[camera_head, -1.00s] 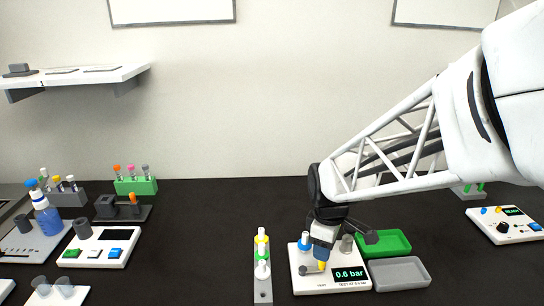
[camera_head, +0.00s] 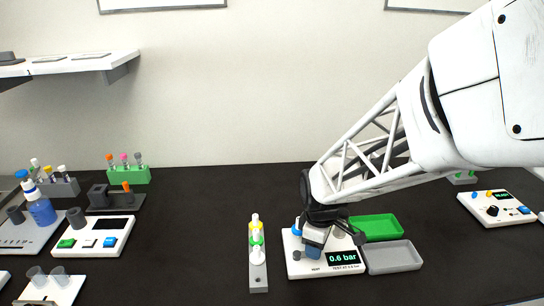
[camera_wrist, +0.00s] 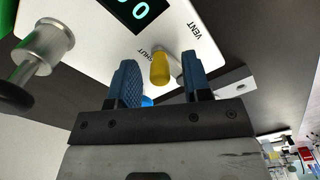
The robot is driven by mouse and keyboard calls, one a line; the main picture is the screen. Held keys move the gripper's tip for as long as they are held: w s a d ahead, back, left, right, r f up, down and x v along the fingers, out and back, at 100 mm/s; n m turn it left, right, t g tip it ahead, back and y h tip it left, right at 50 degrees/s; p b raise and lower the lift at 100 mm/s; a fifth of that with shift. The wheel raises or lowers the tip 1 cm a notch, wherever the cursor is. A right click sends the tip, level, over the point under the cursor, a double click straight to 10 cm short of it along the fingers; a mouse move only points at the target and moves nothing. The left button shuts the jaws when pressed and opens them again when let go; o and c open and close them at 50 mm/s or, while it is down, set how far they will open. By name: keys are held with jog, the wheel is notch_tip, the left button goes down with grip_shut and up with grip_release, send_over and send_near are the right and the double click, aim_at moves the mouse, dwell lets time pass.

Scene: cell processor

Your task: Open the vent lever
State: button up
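The vent lever's yellow tip (camera_wrist: 160,68) shows in the wrist view, standing between the two blue fingers of my gripper (camera_wrist: 160,80). The fingers are apart, with a gap on each side of the tip. The tip is near the SHUT label (camera_wrist: 140,56); the VENT label (camera_wrist: 194,30) is to its right. The lever belongs to a white cell processor unit (camera_head: 345,271), whose display (camera_head: 342,258) reads 0.6 bar. In the head view my gripper (camera_head: 314,246) is low over this unit and hides the lever.
A metal post with a dark knob (camera_wrist: 45,46) stands on the unit beside the fingers. Green (camera_head: 380,228) and grey (camera_head: 393,257) trays lie to the right of the unit. A grey rack (camera_head: 258,280) with capped tubes stands to its left.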

grip_shut()
jog(key=shift+s+a+m, duration=0.1)
jog(key=shift+s+m, duration=0.25)
jog(key=shift+m, duration=0.5)
jog(key=shift+s+a+m, duration=0.1)
jog(key=shift+s+m, duration=0.25)
jog(key=shift+m, duration=0.5)
jog(key=shift+s+a+m, duration=0.15)
jog(key=shift+s+m, duration=0.2)
jog(key=shift+m, duration=0.55)
jog(key=shift+s+a+m, duration=0.1)
jog(key=shift+s+m, duration=0.2)
jog(key=shift+m, duration=0.6)
